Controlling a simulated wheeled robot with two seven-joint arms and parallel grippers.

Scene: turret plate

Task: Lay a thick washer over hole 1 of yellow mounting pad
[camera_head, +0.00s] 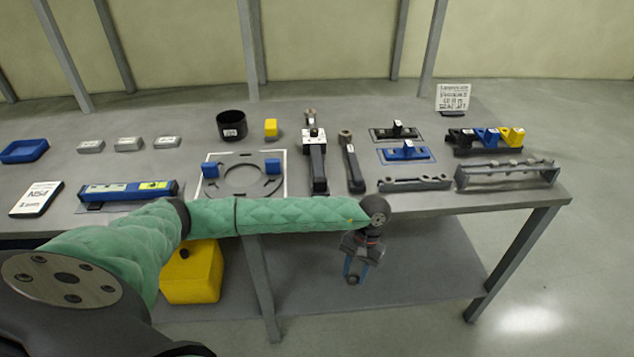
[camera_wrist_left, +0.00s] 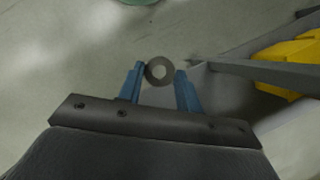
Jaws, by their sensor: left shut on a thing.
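My left gripper (camera_head: 354,278) hangs in front of the table's front edge, above the lower shelf level, at the end of the green-sleeved arm. In the left wrist view the gripper (camera_wrist_left: 160,88) has its blue fingers shut on a grey ring-shaped washer (camera_wrist_left: 160,82), with floor showing through its hole. The washer is too small to make out in the head view. A yellow piece (camera_head: 512,136) that may be the yellow mounting pad stands at the table's right, beside blue and black ones. Its holes and numbers cannot be made out. My right gripper is not in view.
A yellow bin (camera_head: 192,275) sits below. Open space lies right of the table.

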